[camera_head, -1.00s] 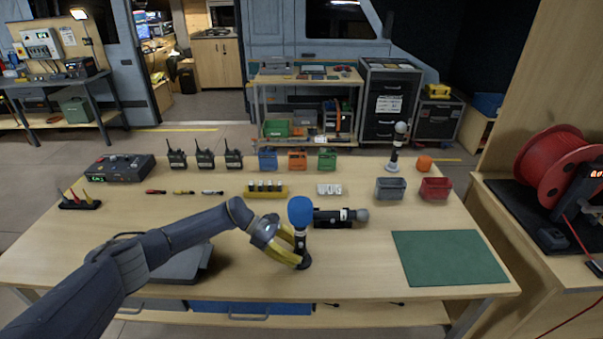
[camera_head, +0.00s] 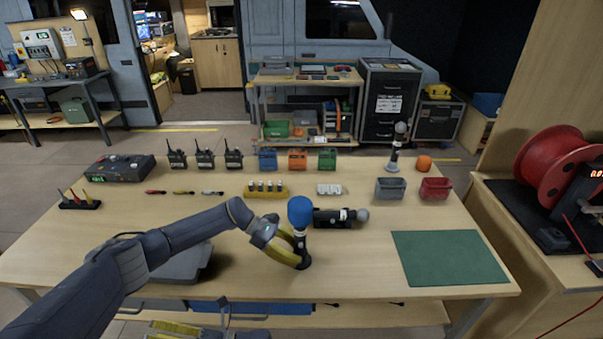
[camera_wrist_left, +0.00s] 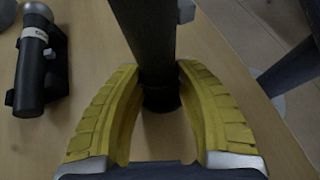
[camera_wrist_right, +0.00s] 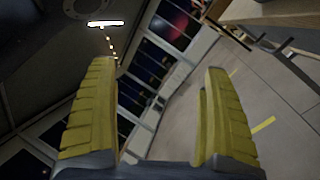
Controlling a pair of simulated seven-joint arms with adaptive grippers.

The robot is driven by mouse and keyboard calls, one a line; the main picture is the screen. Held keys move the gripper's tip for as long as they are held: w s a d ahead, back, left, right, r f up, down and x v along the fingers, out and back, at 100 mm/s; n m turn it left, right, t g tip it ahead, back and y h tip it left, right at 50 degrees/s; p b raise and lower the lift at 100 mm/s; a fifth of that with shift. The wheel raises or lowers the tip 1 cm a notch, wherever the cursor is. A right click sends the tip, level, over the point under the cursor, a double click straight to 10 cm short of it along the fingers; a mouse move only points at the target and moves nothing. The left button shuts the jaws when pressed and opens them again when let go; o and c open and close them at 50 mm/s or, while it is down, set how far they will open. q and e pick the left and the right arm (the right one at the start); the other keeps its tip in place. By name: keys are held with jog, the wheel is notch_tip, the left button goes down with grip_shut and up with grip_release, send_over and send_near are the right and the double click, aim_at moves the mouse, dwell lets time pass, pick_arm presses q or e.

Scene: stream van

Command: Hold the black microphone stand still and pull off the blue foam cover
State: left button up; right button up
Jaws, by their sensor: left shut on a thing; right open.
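The blue foam cover (camera_head: 300,211) sits on top of the upright black microphone stand (camera_head: 302,262) near the middle front of the table. My left gripper (camera_head: 297,256) is shut on the stand below the cover. In the left wrist view the dark stand post (camera_wrist_left: 152,45) runs between the yellow fingers (camera_wrist_left: 160,98). My right gripper (camera_wrist_right: 160,100) is open and empty in its wrist view, away from the stand. Part of it, yellow fingers (camera_head: 180,330), shows at the bottom edge of the head view, below the table's front edge.
A dark holder with a grey-headed microphone (camera_head: 340,216) lies just right of the stand. A green mat (camera_head: 450,258) lies at the right with bare table between. A grey case (camera_head: 175,262) is under my left arm. Radios and bins stand further back.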

jog(key=s+a+r+n+g+h, duration=0.1)
jog(key=s+r+n+g+h, duration=0.1)
jog(key=s+r+n+g, duration=0.5)
notch_tip(320, 180, up, 19)
jog(key=m+t+h, duration=0.7)
jog(key=m+h, duration=0.1)
jog(key=h, duration=1.1)
send_over(301, 203)
jog(key=shift+s+a+f, duration=0.1)
jog(key=shift+f+h, duration=0.3)
jog(key=shift+f, duration=0.25)
notch_tip(301, 203, down, 11)
jog(key=shift+r, duration=0.15)
jog(key=shift+c, duration=0.4)
jog(key=c, duration=1.3)
